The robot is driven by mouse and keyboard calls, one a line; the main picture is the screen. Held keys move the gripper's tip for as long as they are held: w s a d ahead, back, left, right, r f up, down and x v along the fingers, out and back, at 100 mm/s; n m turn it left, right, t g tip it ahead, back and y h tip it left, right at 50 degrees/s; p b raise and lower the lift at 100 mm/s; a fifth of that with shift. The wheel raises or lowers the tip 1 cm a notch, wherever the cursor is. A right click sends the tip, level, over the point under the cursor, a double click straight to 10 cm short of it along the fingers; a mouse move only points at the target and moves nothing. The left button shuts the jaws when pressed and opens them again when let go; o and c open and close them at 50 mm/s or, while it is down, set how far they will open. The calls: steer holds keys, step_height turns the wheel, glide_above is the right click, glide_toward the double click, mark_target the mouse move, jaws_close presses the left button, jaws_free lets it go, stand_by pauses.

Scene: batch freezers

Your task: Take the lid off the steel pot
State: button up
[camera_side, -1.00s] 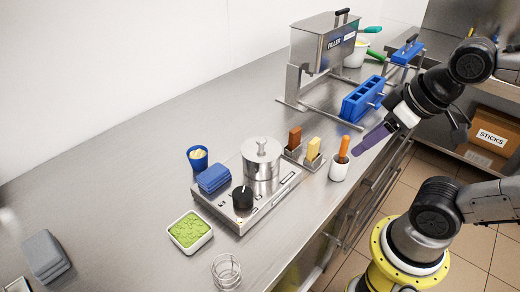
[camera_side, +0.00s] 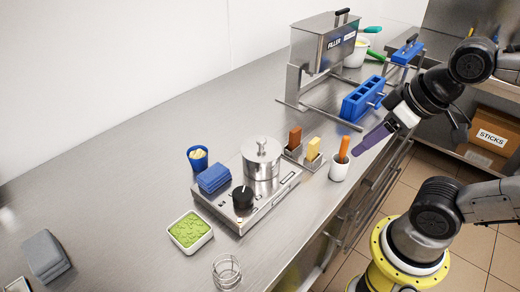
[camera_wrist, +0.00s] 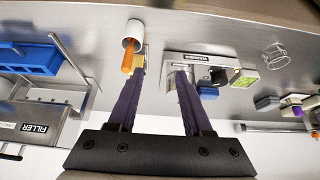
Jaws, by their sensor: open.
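The steel pot (camera_side: 261,171) stands upright on a flat steel warmer in the side view. Its lid (camera_side: 259,152) sits on top, with a knob (camera_side: 262,143) in the middle. My gripper (camera_side: 357,151) has long purple fingers and is in the air to the right of the pot, well apart from it. In the wrist view my gripper (camera_wrist: 159,72) is open, with nothing between the fingers. There the pot is largely hidden behind the right finger.
A white cup with an orange-handled tool (camera_side: 339,170) stands near the fingertips. The warmer (camera_side: 262,211) also carries blue cloths (camera_side: 213,178) and a black knob (camera_side: 242,198).

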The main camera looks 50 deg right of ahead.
steer(key=shift+o, duration=0.3)
steer(key=shift+o, duration=0.8)
